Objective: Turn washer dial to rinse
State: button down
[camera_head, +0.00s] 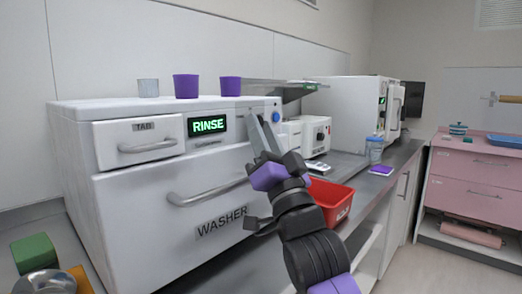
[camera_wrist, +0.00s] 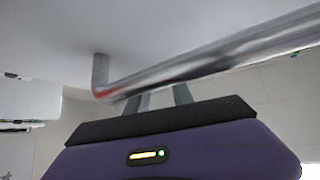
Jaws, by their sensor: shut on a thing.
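The white washer (camera_head: 150,205) stands on the counter at the left in the head view. Its green display (camera_head: 207,125) reads RINSE. My gripper (camera_head: 262,127) is at the right end of the washer's upper front panel, right of the display, with its fingers shut on the dial. The fingers and wrist hide the dial in the head view. In the wrist view my gripper's fingers (camera_wrist: 163,97) reach up past a grey bar handle (camera_wrist: 220,62), and the dial cannot be made out. A round blue button (camera_head: 276,117) shows just right of the fingers.
The washer's bar handle (camera_head: 207,193) runs below my fingers. A red bin (camera_head: 331,200) stands right of my wrist. Two purple cups (camera_head: 186,86) (camera_head: 230,87) and a grey cup (camera_head: 148,88) stand on the washer. A green block (camera_head: 34,250) lies at lower left.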

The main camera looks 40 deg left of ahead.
jog(key=shift+w+f+n+g+y+b, duration=0.1)
jog(key=shift+n+g+y+b, duration=0.3)
jog(key=shift+n, duration=0.3)
jog(key=c, duration=1.4)
grip_release()
jog(key=shift+v, duration=3.9)
